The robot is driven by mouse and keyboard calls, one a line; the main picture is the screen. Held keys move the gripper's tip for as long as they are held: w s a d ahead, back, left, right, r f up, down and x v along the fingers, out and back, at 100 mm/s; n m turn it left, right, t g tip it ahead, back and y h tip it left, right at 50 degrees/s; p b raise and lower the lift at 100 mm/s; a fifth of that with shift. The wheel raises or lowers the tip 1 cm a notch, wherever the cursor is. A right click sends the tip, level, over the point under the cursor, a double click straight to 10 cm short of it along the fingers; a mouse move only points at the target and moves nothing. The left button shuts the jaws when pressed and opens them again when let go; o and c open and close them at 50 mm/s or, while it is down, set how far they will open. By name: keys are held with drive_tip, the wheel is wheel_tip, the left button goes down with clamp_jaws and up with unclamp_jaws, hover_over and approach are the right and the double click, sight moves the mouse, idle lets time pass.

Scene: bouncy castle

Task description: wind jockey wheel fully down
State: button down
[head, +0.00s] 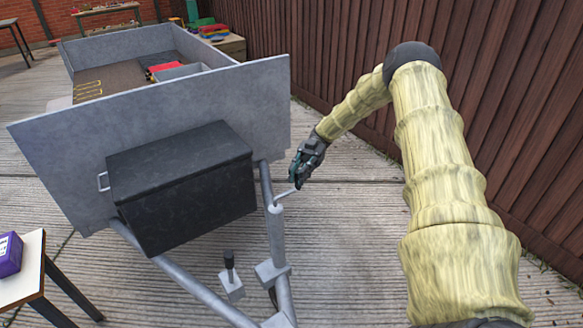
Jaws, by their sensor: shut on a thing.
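The jockey wheel's grey tube (276,232) stands upright in a clamp (272,272) on the trailer's drawbar (205,294). A thin crank handle (285,194) sticks out from the top of the tube towards the upper right. My gripper (297,182) is at the outer end of this crank and shut on its handle grip, which it mostly hides. The wheel itself is hard to make out below the clamp.
The grey trailer (270,110) with a black box (185,185) on its front stands at left. A coupling with a black-topped lever (230,270) is beside the tube. A small table (25,275) with a purple box (9,254) is at lower left. A brown fence (350,70) runs along the right. Decking right of the tube is clear.

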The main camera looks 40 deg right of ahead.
drive_tip(key=shift+f, duration=0.1)
idle(0.3)
drive_tip(key=c, duration=1.3)
unclamp_jaws()
drive_tip(key=shift+w+a, duration=0.15)
drive_tip(key=shift+a, duration=0.05)
drive_tip(key=shift+d, duration=0.15)
drive_tip(key=shift+d+r, duration=0.1)
drive_tip(key=shift+r, duration=0.3)
drive_tip(key=r, duration=0.9)
drive_tip(key=shift+a+r, duration=0.3)
drive_tip(key=shift+a, duration=0.05)
